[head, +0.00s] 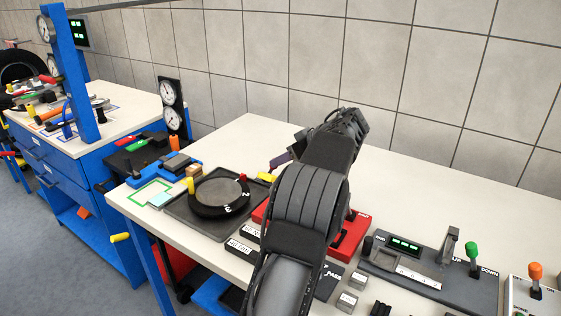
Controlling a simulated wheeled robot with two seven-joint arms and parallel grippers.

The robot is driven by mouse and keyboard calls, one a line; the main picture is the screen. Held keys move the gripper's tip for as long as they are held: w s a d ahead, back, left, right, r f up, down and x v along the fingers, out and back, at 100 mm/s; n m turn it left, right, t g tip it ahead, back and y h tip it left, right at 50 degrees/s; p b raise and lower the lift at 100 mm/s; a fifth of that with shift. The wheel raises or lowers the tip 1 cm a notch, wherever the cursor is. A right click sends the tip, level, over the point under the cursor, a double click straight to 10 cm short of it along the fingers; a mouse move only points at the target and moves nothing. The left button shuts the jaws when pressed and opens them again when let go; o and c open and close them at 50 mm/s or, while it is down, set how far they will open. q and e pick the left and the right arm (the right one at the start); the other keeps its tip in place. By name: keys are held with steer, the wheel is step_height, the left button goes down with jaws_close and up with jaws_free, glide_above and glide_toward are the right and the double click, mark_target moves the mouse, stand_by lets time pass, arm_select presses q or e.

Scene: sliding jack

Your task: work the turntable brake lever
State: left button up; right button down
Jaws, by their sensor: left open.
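The turntable (174,212) is a dark square plate on the white bench, left of my arm. A black numbered ring (205,210) sits on it, with a yellow peg (190,184) and a red peg (243,178) at its edge. A yellow handle (267,177) shows at the plate's back right corner; I cannot tell for sure whether it is the brake lever. My left gripper (345,120) is open, right of and beyond the turntable, apart from it. Its fingers are hard to make out. My left arm hides the bench behind it. My right gripper is out of view.
A red base (349,240) is partly hidden by my arm. A grey device (410,265) with a green-knobbed lever (471,257) and an orange-knobbed lever (535,278) stand at right. Gauges (172,108) stand at left. The bench's back strip is clear beside the tiled wall.

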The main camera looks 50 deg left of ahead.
arm_select(q)
steer(key=v, duration=0.5)
steer(key=shift+w+d+r, duration=0.1)
steer(key=shift+d, duration=0.1)
steer(key=shift+d, duration=0.1)
